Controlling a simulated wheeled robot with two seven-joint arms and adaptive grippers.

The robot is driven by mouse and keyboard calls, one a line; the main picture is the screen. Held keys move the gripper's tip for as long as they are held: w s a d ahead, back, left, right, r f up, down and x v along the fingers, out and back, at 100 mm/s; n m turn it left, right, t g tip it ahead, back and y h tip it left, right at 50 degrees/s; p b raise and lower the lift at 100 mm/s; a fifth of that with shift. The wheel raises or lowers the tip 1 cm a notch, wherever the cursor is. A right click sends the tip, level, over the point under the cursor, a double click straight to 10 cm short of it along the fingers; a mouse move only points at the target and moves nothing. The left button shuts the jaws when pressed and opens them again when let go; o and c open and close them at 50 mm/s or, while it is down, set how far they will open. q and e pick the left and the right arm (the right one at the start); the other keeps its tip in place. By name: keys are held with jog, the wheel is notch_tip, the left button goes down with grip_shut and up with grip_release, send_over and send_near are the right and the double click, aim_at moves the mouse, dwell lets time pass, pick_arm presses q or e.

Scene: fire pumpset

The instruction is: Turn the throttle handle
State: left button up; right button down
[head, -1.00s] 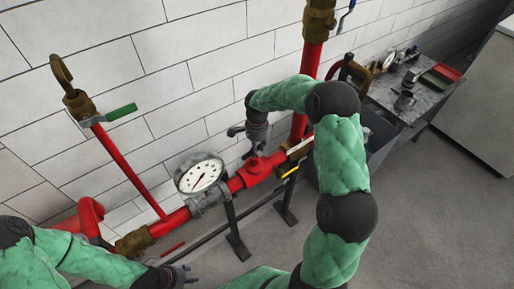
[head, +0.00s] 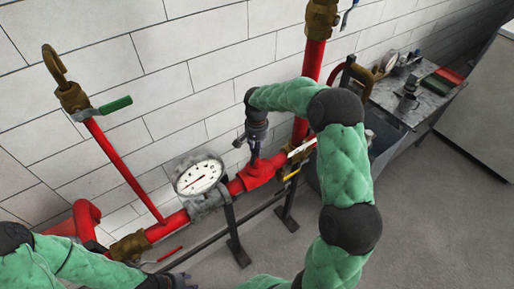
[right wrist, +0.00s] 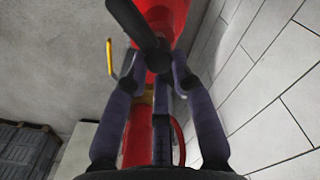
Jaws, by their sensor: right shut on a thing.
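The throttle handle, a dark bar (right wrist: 147,40), shows in the right wrist view between my fingers, over a red valve body. In the head view, this red valve body (head: 258,176) sits on the pipe right of the gauge, and the gripper mostly hides the handle. My right gripper (head: 254,153) points down just above the valve body. It is shut on the handle; its fingers also show in the right wrist view (right wrist: 160,75). My left gripper (head: 182,281) is at the bottom edge, partly cut off, away from the valve; its opening is unclear.
A round white pressure gauge (head: 199,176) stands on the pipe left of the valve. A yellow handle (right wrist: 109,57) is near in the right wrist view. A green-handled lever (head: 115,105) is at upper left. A cluttered metal table (head: 410,100) stands at the right; the tiled wall is behind.

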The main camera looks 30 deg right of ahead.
dwell(0.5)
jog(key=c, duration=1)
grip_release()
jog(key=shift+c, duration=0.2)
notch_tip(320, 180, up, 12)
jog(key=shift+f, duration=0.1)
